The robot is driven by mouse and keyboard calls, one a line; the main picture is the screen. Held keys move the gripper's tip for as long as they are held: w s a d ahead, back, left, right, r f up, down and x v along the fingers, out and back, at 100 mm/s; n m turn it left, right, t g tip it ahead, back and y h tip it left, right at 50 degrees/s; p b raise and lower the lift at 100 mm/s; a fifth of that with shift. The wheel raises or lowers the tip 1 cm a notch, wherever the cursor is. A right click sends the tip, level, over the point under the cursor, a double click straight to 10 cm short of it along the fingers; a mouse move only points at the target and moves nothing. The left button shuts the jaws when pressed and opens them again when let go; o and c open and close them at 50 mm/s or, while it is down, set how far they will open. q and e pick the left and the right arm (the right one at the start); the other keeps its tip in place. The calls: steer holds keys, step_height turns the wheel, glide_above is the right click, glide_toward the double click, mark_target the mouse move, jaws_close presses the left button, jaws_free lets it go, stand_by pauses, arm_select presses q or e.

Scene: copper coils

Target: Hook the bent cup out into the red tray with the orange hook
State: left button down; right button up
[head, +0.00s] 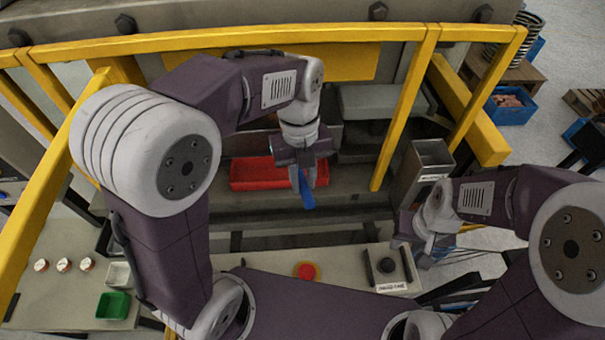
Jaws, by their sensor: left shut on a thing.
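The red tray (250,175) lies inside the yellow-framed bay, partly hidden by my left gripper. My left gripper (306,186) points down at the tray's right part, shut on a slim blue piece (308,199) that sticks out below its fingers. I cannot tell whether this blue piece belongs to the hook; no orange hook can be made out. The bent cup cannot be made out either. My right gripper (424,256) hangs low at the right, outside the bay; whether its fingers are apart is unclear.
Yellow rails (403,105) frame the bay. A grey metal bin (433,160) stands right of it.

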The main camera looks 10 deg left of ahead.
mark_target(305, 204)
arm_select(q)
steer(key=shift+s+d+b, duration=0.2)
steer(key=shift+s+d, duration=0.05)
steer(key=shift+s, duration=0.65)
steer(key=shift+s+d+b, duration=0.25)
steer(key=shift+s, duration=0.7)
steer(key=shift+s+d+b, duration=0.2)
steer(key=shift+s+d, duration=0.05)
steer(key=shift+s, duration=0.65)
steer(key=shift+s+d, duration=0.15)
steer(key=shift+s, duration=0.45)
steer(key=s, duration=0.2)
steer(key=s+d, duration=0.1)
steer(key=s, duration=0.1)
steer(key=shift+s+d+b, duration=0.15)
steer(key=shift+s+b, duration=0.05)
steer(key=shift+b, duration=0.1)
steer(key=shift+w+r, duration=0.1)
steer(key=shift+r, duration=0.05)
steer(key=shift+w+r+p, duration=0.3)
steer(key=shift+r+p, duration=0.2)
steer(key=shift+p, duration=0.2)
steer(key=shift+r, duration=0.1)
